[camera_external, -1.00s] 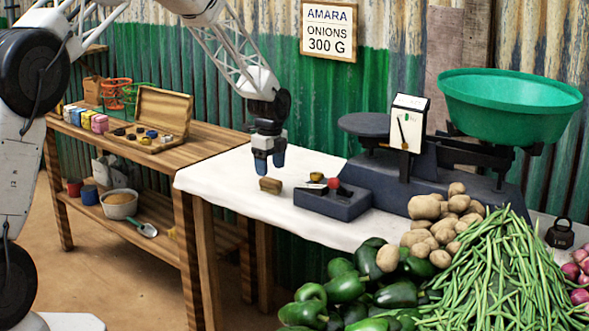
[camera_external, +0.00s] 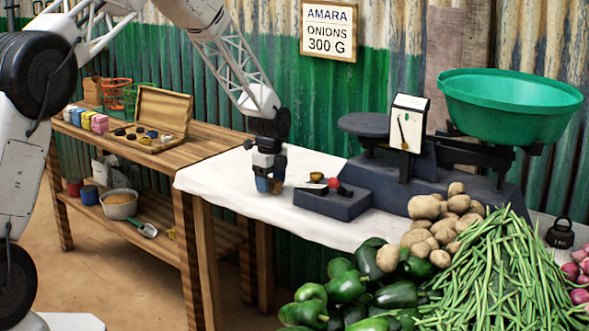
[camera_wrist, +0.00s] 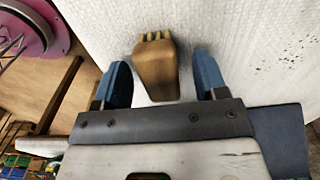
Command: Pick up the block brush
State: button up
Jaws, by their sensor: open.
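The block brush (camera_wrist: 156,72) is a small brown wooden block with pale yellowish bristles at one end. It lies on the white cloth in the wrist view, between the two blue fingers of my gripper (camera_wrist: 164,82). There is a visible gap on each side of it, so the fingers are open and do not grip it. In the external view my gripper (camera_external: 269,185) is low over the cloth, with its fingers around the brush, which is mostly hidden there.
A dark tray (camera_external: 325,204) with small items stands just right of my gripper. Behind it is a balance scale with a green basin (camera_external: 510,110). Potatoes (camera_external: 425,207), green peppers (camera_external: 345,288) and beans lie at the front right. A wooden workbench (camera_external: 215,145) stands left.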

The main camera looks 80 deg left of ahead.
aim_at(271, 180)
jog(key=shift+c, duration=0.2)
jog(key=c, duration=1)
jog(key=shift+r, duration=0.1)
jog(key=shift+r, duration=0.75)
notch_tip(271, 180, up, 2)
jog(key=shift+r, duration=0.1)
jog(key=s+d, duration=0.3)
jog(key=d, duration=0.1)
jog(key=s+d, duration=0.3)
jog(key=d, duration=0.1)
jog(key=s+d+r, duration=0.1)
jog(key=s+d, duration=0.2)
jog(key=d, duration=0.1)
jog(key=shift+s+d, duration=0.3)
jog(key=shift+d, duration=0.1)
jog(key=shift+r, duration=0.1)
